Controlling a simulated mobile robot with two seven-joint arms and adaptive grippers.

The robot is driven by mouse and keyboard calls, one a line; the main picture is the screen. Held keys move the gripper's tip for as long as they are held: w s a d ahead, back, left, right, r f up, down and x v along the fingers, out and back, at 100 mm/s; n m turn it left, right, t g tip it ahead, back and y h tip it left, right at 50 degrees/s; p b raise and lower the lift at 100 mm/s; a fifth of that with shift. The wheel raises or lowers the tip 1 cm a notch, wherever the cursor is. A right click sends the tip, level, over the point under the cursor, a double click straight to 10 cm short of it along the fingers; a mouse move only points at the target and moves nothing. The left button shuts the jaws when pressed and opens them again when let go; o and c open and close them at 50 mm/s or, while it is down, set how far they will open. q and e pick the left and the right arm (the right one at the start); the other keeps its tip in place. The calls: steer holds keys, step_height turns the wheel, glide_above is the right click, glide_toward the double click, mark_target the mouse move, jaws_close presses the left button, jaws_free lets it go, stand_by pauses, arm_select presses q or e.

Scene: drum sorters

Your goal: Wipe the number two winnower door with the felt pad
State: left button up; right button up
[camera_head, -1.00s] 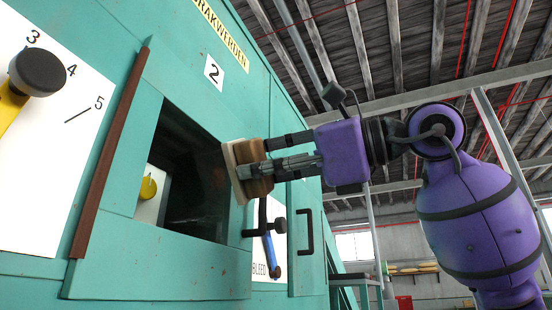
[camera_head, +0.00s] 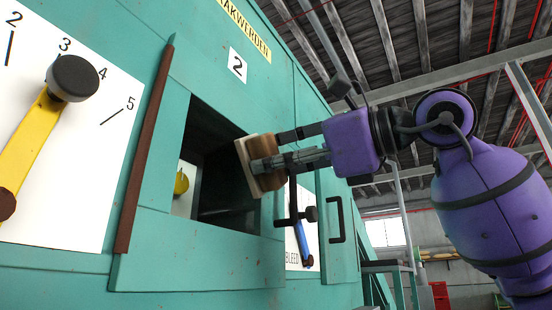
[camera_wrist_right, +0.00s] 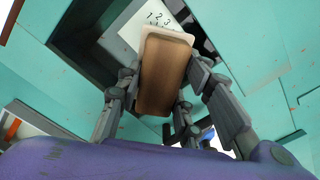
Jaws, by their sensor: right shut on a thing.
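The felt pad is a brown block (camera_head: 265,178) with a pale felt face (camera_head: 247,170), turned toward the teal machine. My right gripper (camera_head: 266,152) is shut on the block, with its fingers along opposite sides. The number two winnower door area (camera_head: 213,145) is a dark, square window-like area below the "2" label (camera_head: 237,65). In the right wrist view the block (camera_wrist_right: 166,75) is between the fingers, with the pale felt edge at the far end. My left gripper is not in view.
A white dial panel (camera_head: 118,130) with a yellow lever (camera_head: 25,140) and black knob is at left. A brown strip (camera_head: 146,150) borders the door area.

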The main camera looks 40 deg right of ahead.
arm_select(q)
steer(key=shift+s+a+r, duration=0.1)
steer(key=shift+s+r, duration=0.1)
arm_select(e)
steer(key=shift+w+a, duration=0.2)
steer(key=shift+w, duration=0.2)
arm_select(q)
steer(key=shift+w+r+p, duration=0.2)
steer(key=shift+p, duration=0.1)
arm_select(e)
steer(key=shift+w+a, duration=0.1)
steer(key=shift+w, duration=0.2)
steer(key=shift+w, duration=0.15)
steer(key=shift+w+d, duration=0.3)
steer(key=shift+d, duration=0.45)
steer(key=shift+w+d, duration=0.3)
steer(key=shift+d, duration=0.45)
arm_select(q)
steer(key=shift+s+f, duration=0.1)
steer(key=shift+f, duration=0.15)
arm_select(e)
steer(key=shift+w+d, duration=0.1)
steer(key=shift+d, duration=0.25)
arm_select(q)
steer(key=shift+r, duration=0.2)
arm_select(e)
steer(key=shift+a+r, duration=0.1)
steer(key=shift+a, duration=0.05)
